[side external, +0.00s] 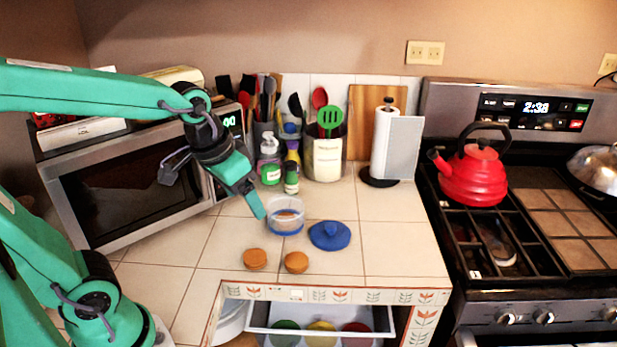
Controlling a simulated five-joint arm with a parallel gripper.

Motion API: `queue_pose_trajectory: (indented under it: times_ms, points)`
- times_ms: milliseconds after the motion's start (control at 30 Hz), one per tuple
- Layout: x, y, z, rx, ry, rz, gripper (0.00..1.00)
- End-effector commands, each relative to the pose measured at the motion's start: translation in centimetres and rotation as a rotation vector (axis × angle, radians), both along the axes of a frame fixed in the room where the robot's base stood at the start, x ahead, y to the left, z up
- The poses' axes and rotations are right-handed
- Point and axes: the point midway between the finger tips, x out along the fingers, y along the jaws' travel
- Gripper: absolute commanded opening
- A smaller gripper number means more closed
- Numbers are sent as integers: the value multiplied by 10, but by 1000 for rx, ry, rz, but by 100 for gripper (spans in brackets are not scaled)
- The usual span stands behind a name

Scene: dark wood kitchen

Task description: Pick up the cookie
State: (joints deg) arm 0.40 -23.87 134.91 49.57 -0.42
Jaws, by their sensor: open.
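Two round orange-brown cookies lie on the tiled counter near its front edge, a left cookie (255,259) and a right cookie (296,262). A clear container (285,222) with a blue band stands behind them, with something orange-brown inside that may be another cookie. A blue lid (329,236) with a knob lies on the counter to the right of the container. My green gripper (259,211) points down at the left side of the container, above and behind the cookies. It is open and holds nothing visible. Whether it touches the container is unclear.
A microwave (130,185) stands at left. Bottles (270,160), utensil holders (327,158) and a paper towel roll (395,148) line the back. A stove with a red kettle (474,175) is at right. An open drawer (320,322) holds coloured items below the counter.

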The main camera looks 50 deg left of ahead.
Motion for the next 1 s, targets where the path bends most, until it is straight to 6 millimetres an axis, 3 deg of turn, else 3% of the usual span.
queue_pose_trajectory:
  times_ms: [367, 600, 1000]
  points:
    - [51, -2, -42, 0, 135, 0, 75]
    - [79, -4, -78, 0, 218, -1, 75]
    - [110, -7, -137, 2, 327, 0, 75]
